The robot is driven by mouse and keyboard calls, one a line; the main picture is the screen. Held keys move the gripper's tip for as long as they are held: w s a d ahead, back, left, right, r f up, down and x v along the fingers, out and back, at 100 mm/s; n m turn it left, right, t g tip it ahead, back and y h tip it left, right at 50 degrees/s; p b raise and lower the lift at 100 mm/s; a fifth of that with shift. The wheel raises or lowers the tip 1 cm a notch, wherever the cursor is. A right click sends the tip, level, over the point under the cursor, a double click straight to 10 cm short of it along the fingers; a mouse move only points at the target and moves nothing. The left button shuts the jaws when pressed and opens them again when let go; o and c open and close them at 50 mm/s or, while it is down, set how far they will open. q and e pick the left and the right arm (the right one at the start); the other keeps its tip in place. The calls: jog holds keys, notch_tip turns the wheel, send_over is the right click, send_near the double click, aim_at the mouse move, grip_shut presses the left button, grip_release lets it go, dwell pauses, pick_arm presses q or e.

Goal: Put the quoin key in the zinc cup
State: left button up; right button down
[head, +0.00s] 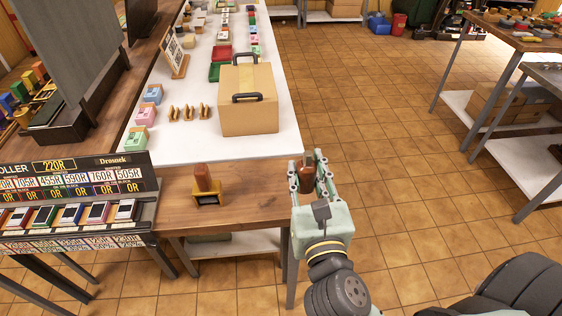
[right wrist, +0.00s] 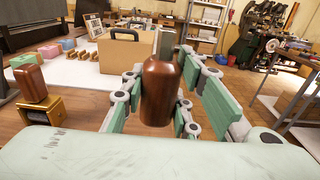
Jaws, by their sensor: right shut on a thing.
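My right gripper (head: 307,163) is shut on a brown wooden-handled tool, which I take to be the quoin key (head: 306,177). It is held over the floor just beyond the right edge of the brown table. I cannot make out the zinc cup. My left gripper is out of view.
A tan box with black handles (head: 250,105) stands on the white tabletop (head: 185,148), beside small coloured blocks (head: 145,115) and wooden pieces (head: 188,112). A sign rack (head: 75,190) is at the left. Tiled floor (head: 390,140) is open to the right, before another table (head: 510,35).

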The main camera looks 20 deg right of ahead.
jog(key=shift+s+d+r, duration=0.3)
jog(key=shift+s+r, duration=0.05)
jog(key=shift+s, duration=0.05)
jog(key=s+a+f+n+y, duration=0.3)
jog(key=s+f+y, duration=0.1)
jog(key=f+y, duration=0.1)
jog(key=shift+s+f+t, duration=0.25)
jog(key=shift+f+t, duration=0.05)
jog(key=shift+f, duration=0.35)
